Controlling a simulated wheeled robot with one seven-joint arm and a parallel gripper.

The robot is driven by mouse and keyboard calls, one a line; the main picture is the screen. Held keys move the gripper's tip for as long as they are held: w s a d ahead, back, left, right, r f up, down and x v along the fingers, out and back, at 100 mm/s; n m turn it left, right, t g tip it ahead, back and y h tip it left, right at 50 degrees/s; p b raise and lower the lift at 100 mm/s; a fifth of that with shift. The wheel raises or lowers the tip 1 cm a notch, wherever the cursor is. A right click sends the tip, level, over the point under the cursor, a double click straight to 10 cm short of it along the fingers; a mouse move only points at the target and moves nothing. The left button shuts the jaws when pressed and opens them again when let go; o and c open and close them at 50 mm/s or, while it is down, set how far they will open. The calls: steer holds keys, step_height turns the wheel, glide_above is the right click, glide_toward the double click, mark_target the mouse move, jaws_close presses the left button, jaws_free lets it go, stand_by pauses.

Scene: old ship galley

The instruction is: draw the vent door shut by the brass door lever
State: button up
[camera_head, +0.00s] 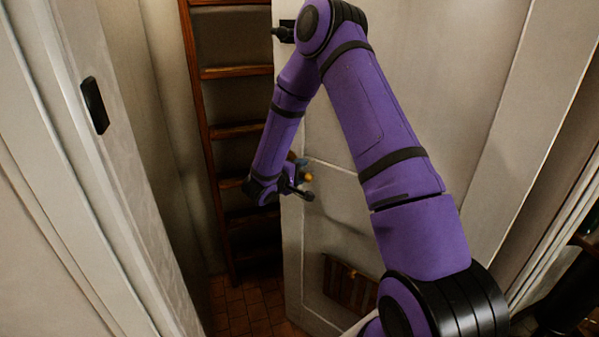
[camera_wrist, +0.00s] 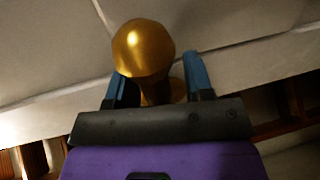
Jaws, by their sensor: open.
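The vent door (camera_head: 322,235) is a pale panelled door with a slatted vent (camera_head: 350,285) low down, standing ajar. The brass door lever (camera_head: 307,177) shows as a small gold spot near the door's left edge in the head view. In the wrist view the lever (camera_wrist: 143,48) is a large rounded gold knob. My gripper (camera_head: 299,182) is at the lever. In the wrist view my gripper (camera_wrist: 160,85) is open, with one blue finger on each side of the lever's neck. I cannot tell whether either finger touches it.
A wooden ladder (camera_head: 235,130) stands in the dark opening left of the door. A dark plate (camera_head: 95,105) is on the pale left wall. Red floor tiles (camera_head: 240,308) show clear below. Dark shelving (camera_head: 570,290) is at the lower right.

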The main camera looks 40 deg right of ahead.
steer(key=shift+c, duration=0.2)
jaws_close()
steer(key=shift+w+a+f+m+t, duration=0.15)
steer(key=shift+f+m+t, duration=0.25)
steer(key=shift+f+m, duration=0.6)
steer(key=shift+r, duration=0.2)
